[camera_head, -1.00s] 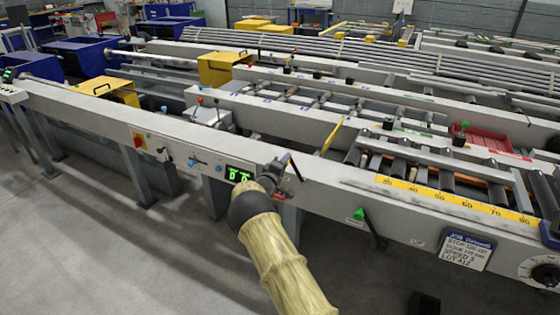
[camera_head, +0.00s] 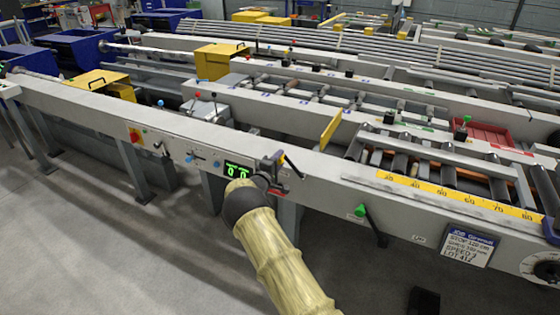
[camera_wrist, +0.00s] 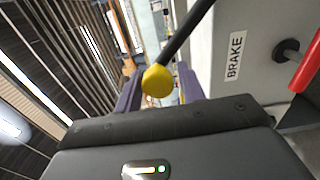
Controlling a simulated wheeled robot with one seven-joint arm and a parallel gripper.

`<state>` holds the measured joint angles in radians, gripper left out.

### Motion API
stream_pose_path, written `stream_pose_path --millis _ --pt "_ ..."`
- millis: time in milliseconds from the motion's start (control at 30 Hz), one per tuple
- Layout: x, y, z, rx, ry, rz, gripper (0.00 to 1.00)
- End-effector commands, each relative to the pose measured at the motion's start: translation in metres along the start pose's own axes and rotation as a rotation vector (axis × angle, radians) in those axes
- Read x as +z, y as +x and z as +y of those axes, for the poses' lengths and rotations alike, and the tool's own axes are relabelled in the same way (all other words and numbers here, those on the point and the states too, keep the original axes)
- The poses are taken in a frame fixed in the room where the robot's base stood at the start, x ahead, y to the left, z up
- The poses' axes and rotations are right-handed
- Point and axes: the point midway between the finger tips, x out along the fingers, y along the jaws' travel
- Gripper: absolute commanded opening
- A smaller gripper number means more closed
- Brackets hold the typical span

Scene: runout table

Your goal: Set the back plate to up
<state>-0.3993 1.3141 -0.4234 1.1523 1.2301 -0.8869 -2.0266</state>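The back plate looks to be the yellow plate (camera_head: 331,130) standing on the near rail of the table, leaning a little, its broad face partly showing. My gripper (camera_head: 272,170) is at the front of the rail, left of and below this plate. In the wrist view my purple fingers (camera_wrist: 159,88) are apart. A black lever (camera_wrist: 190,30) runs down from the upper right, and its yellow knob (camera_wrist: 158,80) lies between the fingers, with no clear grip on it. In the head view a black lever (camera_head: 292,165) shows beside the gripper, which partly hides its fittings.
A BRAKE label (camera_wrist: 235,57) and a red handle (camera_wrist: 306,64) are right of the fingers. A green-knobbed crank (camera_head: 361,210) sticks out to the right.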

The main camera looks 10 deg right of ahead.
Motion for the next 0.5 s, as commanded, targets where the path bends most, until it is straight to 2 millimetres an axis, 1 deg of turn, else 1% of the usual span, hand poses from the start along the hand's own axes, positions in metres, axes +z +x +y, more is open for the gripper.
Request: stream_pose_path --millis 33,67,367,500 --pt "-0.0002 -0.0002 -0.0006 0.000 0.000 0.000 0.50" --pt "0.0000 -0.0001 -0.0005 0.000 0.001 0.000 0.53" --pt "0.0023 0.0008 0.0002 0.000 0.002 -0.004 0.53" --pt "0.0019 -0.0061 0.0005 0.000 0.003 -0.004 0.53"
